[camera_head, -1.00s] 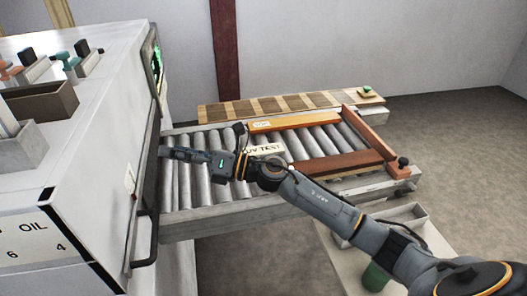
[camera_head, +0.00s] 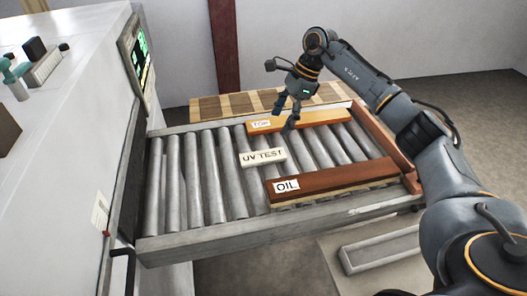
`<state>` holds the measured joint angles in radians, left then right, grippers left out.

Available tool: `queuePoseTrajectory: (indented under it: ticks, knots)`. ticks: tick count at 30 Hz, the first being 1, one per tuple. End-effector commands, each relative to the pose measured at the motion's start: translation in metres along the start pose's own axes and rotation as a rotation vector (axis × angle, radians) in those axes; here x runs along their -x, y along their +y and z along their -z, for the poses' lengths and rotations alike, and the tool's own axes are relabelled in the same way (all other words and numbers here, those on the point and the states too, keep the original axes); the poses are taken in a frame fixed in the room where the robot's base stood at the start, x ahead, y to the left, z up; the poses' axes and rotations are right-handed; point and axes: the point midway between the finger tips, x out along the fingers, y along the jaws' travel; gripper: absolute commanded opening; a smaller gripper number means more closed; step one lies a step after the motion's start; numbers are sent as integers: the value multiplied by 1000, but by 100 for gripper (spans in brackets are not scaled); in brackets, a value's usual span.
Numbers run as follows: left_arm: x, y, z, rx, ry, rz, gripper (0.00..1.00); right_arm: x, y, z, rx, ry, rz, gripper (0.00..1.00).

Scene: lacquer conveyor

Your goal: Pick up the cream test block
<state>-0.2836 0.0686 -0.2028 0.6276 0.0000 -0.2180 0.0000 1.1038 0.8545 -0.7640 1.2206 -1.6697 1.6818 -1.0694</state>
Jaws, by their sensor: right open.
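The cream test block (camera_head: 263,157), lettered "UV TEST", lies flat on the conveyor rollers, between two wooden pieces. My right gripper (camera_head: 287,113) is above the rollers, pointing down. It is open and empty, behind and slightly right of the block in the picture, apart from it. The block's top and front are in plain sight. My left gripper is not in view.
An orange board (camera_head: 315,120) tagged "TOP" lies behind the block and a red-brown board (camera_head: 335,182) tagged "OIL" in front. The roller conveyor (camera_head: 205,180) is bare at left, beside the white machine (camera_head: 70,160). A wooden sample strip (camera_head: 208,108) is behind.

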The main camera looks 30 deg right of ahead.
Motion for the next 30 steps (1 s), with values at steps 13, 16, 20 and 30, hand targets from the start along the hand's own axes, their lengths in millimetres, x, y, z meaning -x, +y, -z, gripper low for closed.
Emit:
queuePoseTrajectory:
  ticks: [13,16,20,30]
  knots:
    - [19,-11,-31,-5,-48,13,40,-69,1,-2,0,-4,-2,74]
    - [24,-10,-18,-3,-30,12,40,-75,1,-2,0,-5,-4,74]
    - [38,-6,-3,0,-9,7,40,-93,2,-2,-2,-6,-6,74]
    - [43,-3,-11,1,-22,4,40,-122,0,0,1,-5,-1,74]
